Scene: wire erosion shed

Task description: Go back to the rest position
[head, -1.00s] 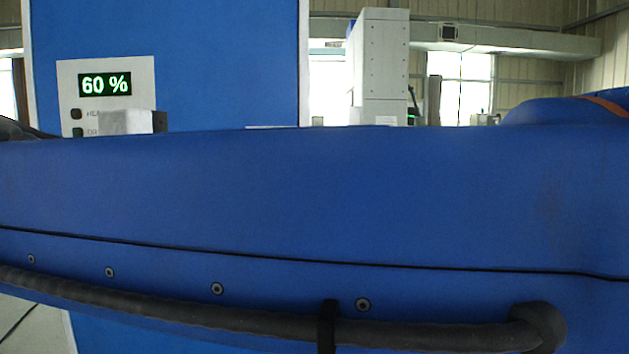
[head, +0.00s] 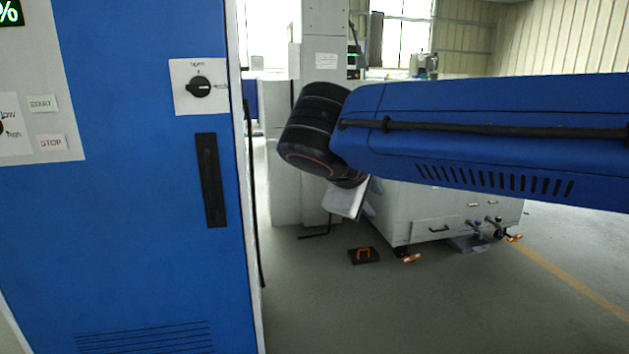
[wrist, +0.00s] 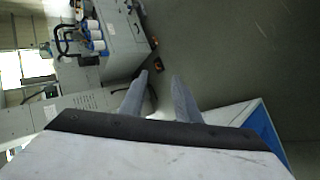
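My gripper (wrist: 160,77) shows in the wrist view as two pale grey fingers standing apart with only floor and distant things seen between them. It is open and empty. In the head view my blue arm reaches in from the right, and my gripper (head: 370,200) hangs below its dark wrist joint, partly hidden by the pale wrist housing. It is in front of the grey machine and to the right of the blue cabinet (head: 130,240), apart from the cabinet in the picture.
The blue cabinet carries a rotary switch (head: 199,87) and a black handle (head: 211,180); its door looks shut. A grey machine (head: 430,215) stands behind my arm. A dark item with an orange handle (head: 364,255) lies on the floor. Floor is clear in the foreground.

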